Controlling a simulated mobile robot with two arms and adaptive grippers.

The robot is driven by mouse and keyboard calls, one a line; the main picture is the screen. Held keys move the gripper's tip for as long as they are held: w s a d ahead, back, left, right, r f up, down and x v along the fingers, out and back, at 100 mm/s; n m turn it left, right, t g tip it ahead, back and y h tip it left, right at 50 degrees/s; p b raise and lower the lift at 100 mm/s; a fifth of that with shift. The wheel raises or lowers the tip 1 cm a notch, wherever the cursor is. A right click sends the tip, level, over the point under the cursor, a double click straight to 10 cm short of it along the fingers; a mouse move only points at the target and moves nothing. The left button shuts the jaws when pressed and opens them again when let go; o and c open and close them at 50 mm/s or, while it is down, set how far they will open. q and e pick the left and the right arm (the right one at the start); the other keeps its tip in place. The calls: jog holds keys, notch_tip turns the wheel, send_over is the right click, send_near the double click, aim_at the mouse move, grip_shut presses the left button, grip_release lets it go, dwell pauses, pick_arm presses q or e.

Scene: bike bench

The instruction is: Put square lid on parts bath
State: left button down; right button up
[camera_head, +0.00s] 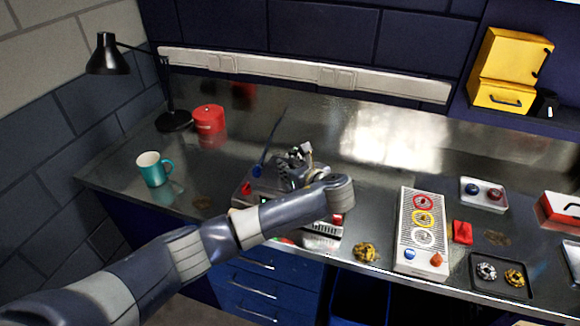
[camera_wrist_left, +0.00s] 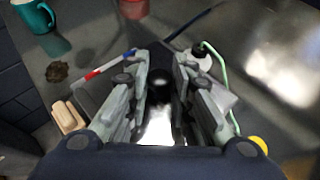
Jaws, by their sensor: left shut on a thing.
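My left gripper (camera_head: 297,172) reaches over the middle of the bench. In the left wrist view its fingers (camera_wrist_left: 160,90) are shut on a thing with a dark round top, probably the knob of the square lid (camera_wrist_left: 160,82). Grey flat corners show on both sides of the fingers, but I cannot tell whether they belong to the lid or to the parts bath. A bright shiny patch lies under the fingers. The parts bath cannot be made out clearly; my arm and gripper hide much of that spot. My right gripper is not in view.
A teal mug (camera_head: 152,170), red canister (camera_head: 208,120) and black lamp (camera_head: 108,58) stand left. A perforated panel with coloured rings (camera_head: 422,258), a red block (camera_head: 462,232) and trays (camera_head: 484,194) lie right. A white bottle (camera_wrist_left: 203,55) is close to the fingers.

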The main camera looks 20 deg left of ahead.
pick_arm(q)
jog(key=shift+f, duration=0.25)
jog(key=c, duration=1.3)
grip_release()
